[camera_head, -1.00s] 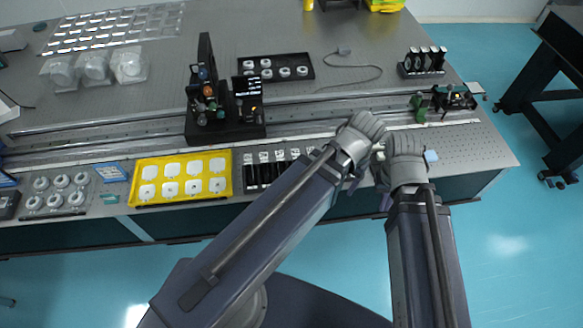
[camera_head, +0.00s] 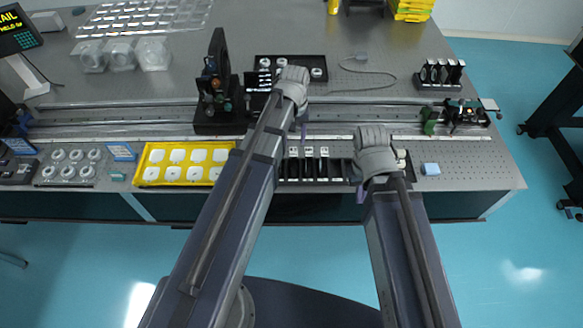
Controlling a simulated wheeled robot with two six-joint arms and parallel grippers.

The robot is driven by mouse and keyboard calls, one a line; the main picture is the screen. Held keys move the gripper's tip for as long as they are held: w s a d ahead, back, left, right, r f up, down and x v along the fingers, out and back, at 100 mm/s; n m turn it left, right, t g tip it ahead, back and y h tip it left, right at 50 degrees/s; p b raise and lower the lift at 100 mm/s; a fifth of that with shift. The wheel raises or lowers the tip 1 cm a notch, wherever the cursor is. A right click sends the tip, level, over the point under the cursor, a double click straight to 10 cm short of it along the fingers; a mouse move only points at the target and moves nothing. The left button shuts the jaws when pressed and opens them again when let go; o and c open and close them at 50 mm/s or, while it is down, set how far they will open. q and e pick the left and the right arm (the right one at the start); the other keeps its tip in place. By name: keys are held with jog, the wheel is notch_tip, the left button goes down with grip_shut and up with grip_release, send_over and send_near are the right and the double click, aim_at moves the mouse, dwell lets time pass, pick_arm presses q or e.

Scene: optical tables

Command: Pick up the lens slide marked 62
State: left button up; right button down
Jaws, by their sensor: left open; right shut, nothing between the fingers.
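A row of black slides with white labels (camera_head: 310,168) stands at the front edge of the optical table, between my two arms. The labels are too small to read, so I cannot tell which slide is marked 62. My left gripper (camera_head: 293,90) is over the table beyond the row, by the front of a black tray, and is open. My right gripper (camera_head: 372,150) is over the right end of the row and is shut and empty. The fingers of both are mostly hidden, and the right one covers some of the row.
A yellow tray (camera_head: 146,160) of white squares lies left of the row. Black optical mounts (camera_head: 217,90) stand on the rail behind. A black tray (camera_head: 318,63) holds round white pieces. A black rack (camera_head: 440,75) is at the back right.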

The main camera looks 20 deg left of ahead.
aim_at(293, 152)
pick_arm(q)
jog(key=shift+f+b, duration=0.7)
jog(key=shift+f, duration=0.35)
jog(key=f+b, duration=0.5)
jog(key=shift+s+f, duration=0.15)
jog(key=shift+s, duration=0.1)
jog(key=shift+c, duration=0.4)
grip_shut()
